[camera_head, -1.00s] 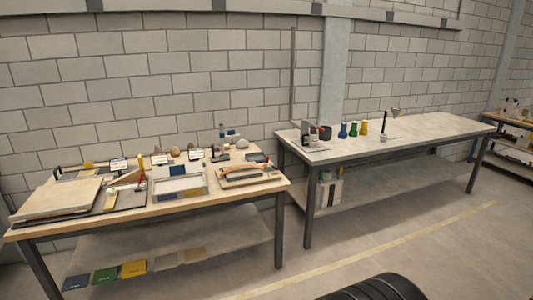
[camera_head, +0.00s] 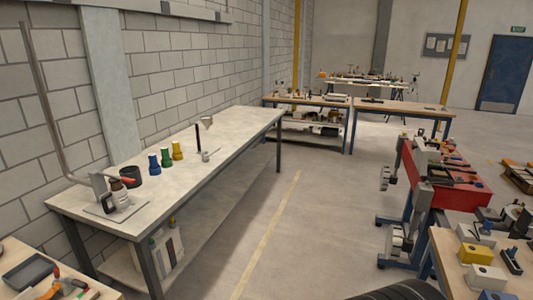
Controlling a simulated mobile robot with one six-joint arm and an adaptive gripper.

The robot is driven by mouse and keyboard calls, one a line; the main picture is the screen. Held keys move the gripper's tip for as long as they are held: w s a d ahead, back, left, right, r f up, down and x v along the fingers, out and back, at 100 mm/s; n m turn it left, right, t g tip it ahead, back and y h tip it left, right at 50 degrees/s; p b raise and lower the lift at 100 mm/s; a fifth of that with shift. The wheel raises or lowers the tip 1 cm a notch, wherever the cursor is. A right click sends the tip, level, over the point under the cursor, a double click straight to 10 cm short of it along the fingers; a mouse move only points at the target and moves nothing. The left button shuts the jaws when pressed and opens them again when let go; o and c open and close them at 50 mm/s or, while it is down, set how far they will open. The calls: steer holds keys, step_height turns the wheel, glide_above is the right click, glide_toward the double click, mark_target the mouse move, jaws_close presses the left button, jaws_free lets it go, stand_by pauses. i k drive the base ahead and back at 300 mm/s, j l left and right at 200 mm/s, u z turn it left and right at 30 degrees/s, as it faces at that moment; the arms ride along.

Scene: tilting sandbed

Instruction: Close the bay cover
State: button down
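No bay cover can be made out in this view. My gripper is not in view. A dark rounded shape at the bottom edge may be part of my own body. The benches in sight are too far off or too cluttered to tell whether any holds the cover.
A red bench (camera_head: 455,195) and a wooden-topped table (camera_head: 450,260) stand at right. Open floor (camera_head: 320,200) with a yellow line lies between.

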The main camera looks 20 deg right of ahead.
mark_target(421, 152)
steer(key=i+l+z, duration=0.2)
steer(key=z, duration=0.2)
steer(key=i+z, duration=1.05)
steer(key=z, duration=0.2)
steer(key=i+j+z, duration=0.35)
steer(key=i+j, duration=0.55)
steer(key=i, duration=0.45)
steer(key=i+j+z, duration=0.35)
steer(key=i+j, duration=0.85)
steer(key=j, duration=0.1)
